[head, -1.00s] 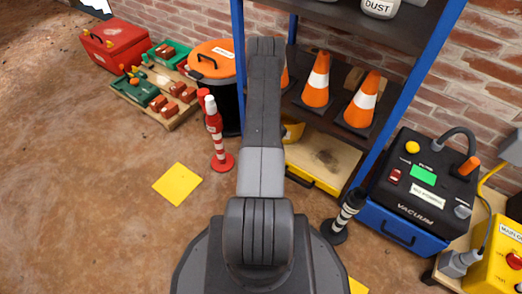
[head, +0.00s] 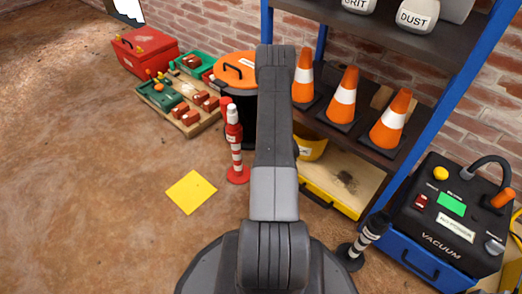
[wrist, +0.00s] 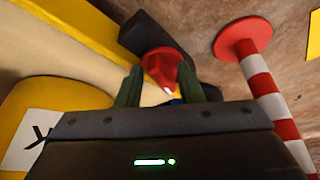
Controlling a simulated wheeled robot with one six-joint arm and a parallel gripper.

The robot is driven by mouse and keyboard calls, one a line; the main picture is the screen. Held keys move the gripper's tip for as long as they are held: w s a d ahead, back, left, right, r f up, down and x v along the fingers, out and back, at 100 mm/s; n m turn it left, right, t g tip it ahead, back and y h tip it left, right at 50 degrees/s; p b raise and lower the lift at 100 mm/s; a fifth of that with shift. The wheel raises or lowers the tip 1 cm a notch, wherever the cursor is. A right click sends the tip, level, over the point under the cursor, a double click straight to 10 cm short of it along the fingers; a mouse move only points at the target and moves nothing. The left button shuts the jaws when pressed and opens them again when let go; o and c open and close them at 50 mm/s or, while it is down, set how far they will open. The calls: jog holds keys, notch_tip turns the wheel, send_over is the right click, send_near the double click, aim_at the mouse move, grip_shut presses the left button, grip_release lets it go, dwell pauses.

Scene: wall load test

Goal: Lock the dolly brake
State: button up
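A red knob (wrist: 162,72) shows in the wrist view, in front of a black bar. It may be the dolly brake, but I cannot be sure. My gripper (wrist: 160,80) has its two dark green fingers apart, with the knob framed between their tips. Whether they touch it is unclear. A pale platform with a yellow edge (head: 333,200) shows low under the shelf in the head view, possibly the dolly. Its yellow edge (wrist: 85,22) also shows in the wrist view. My arm hides the knob and gripper in the head view.
A red-and-white post (head: 236,150) stands beside my arm; it is close on the right in the wrist view (wrist: 262,75). A black-and-white post (head: 370,232) and a vacuum (head: 450,220) stand right. Cones (head: 342,98) fill the shelf. The floor left is open, with a yellow square (head: 190,192).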

jog(key=shift+s+f+m, duration=0.15)
jog(key=shift+s+m, duration=0.05)
jog(key=shift+m, duration=0.3)
jog(key=shift+a+m+h+p, duration=0.2)
jog(key=shift+m+h+p, duration=0.2)
jog(key=shift+m+p, duration=0.1)
jog(key=shift+a+r+m+p, duration=0.1)
jog(key=shift+r+m+p, duration=0.15)
jog(key=shift+p, duration=0.2)
